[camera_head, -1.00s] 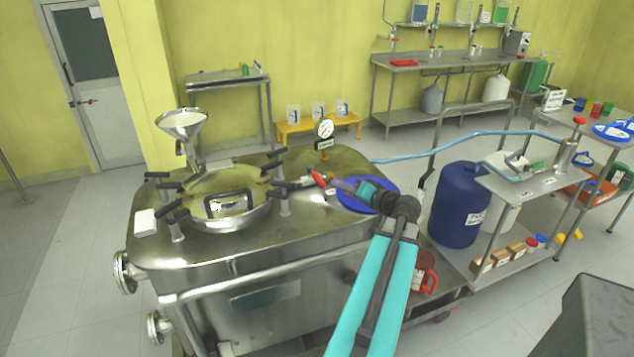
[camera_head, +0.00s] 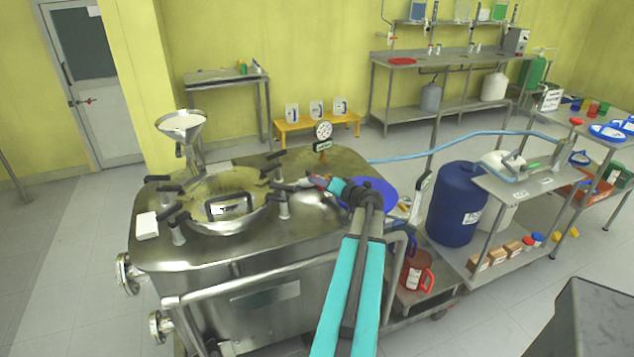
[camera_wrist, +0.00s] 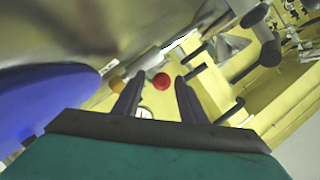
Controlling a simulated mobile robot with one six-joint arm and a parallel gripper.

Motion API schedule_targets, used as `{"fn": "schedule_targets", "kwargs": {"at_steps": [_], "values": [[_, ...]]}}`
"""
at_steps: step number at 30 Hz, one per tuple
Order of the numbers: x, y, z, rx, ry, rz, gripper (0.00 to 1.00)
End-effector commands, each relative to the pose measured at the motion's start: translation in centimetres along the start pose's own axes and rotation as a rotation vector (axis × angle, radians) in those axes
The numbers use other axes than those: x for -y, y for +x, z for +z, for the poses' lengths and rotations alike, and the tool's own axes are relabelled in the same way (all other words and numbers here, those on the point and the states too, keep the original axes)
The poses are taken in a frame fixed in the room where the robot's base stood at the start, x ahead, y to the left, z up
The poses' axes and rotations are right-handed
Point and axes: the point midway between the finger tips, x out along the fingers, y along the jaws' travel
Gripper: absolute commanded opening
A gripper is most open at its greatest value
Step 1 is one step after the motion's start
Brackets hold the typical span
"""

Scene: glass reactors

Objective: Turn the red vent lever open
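The red vent lever (camera_head: 317,181) stands on the steel reactor lid, right of the round hatch, and is partly hidden by my gripper in the head view. My gripper (camera_head: 324,184) reaches in from the right, its fingertips close to the lever. In the wrist view, the red end of the lever (camera_wrist: 162,81) shows between the two separated fingers of my gripper (camera_wrist: 158,90), around the level of their tips. The fingers are open, with visible gaps on both sides of the red end. I cannot tell whether either finger touches it.
A pressure gauge (camera_head: 323,130) stands behind the lever. The hatch (camera_head: 212,185) with black-handled clamps is on the left, one clamp handle (camera_head: 283,187) close to the lever. A funnel (camera_head: 182,125) stands farther left.

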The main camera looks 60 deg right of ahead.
Motion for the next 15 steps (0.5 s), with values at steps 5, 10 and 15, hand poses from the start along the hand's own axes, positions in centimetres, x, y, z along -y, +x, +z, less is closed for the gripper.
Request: {"fn": "schedule_targets", "kwargs": {"at_steps": [5, 10, 15], "values": [[0.1, 1.5, 0.0, 0.001, 0.0, -0.001, 0.38], [0.0, 1.9, 0.1, 0.0, 0.0, -0.001, 0.38], [0.1, 1.9, 0.1, 0.001, 0.0, -0.001, 0.38]]}}
